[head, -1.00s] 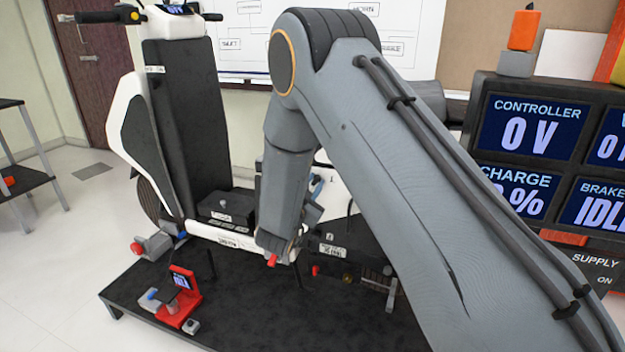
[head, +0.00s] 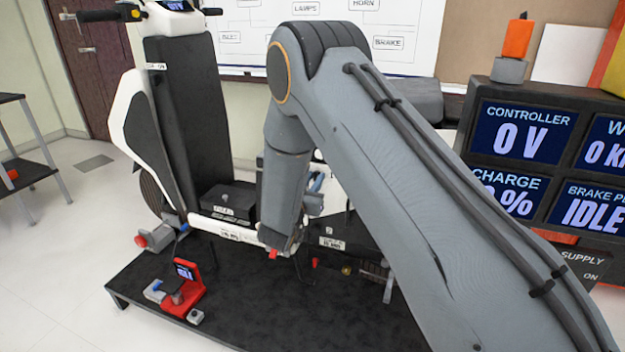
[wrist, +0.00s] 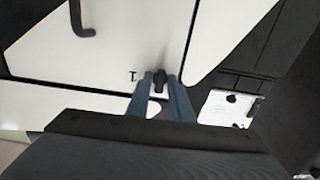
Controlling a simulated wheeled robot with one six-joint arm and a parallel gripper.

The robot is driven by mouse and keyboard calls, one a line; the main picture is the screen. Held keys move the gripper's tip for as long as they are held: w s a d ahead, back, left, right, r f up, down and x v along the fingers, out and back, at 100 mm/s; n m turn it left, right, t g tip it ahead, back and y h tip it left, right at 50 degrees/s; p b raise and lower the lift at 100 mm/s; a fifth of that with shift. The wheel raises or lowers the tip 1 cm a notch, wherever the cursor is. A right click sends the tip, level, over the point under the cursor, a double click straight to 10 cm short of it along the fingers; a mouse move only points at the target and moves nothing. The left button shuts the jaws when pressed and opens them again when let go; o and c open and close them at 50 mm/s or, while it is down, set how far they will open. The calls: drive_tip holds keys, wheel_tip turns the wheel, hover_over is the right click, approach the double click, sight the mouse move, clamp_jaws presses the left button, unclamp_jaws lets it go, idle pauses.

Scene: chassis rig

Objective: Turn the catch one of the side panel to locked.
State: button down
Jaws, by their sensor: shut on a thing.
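The side panel (wrist: 100,65) is white and fills much of the wrist view. A small black catch (wrist: 158,82) sits on its lower part, its long side running roughly up and down in the picture. A small dark mark is printed just left of it. My gripper (wrist: 160,76) has its two blue-grey fingers on either side of the catch and is shut on it. In the head view my arm hides the catch and most of the panel; only a bit of blue finger shows.
A black curved handle (wrist: 82,22) stands out from the panel at upper left. The scooter's black seat back (head: 188,115) and a black box (head: 228,202) stand left of my arm. A red device (head: 187,292) sits on the dark platform (head: 260,318). Monitors (head: 520,130) stand at right.

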drive_tip(key=shift+a+r, duration=0.1)
drive_tip(key=shift+a, duration=0.05)
drive_tip(key=c, duration=1.8)
unclamp_jaws()
drive_tip(key=v, duration=0.7)
drive_tip(key=shift+s, duration=0.35)
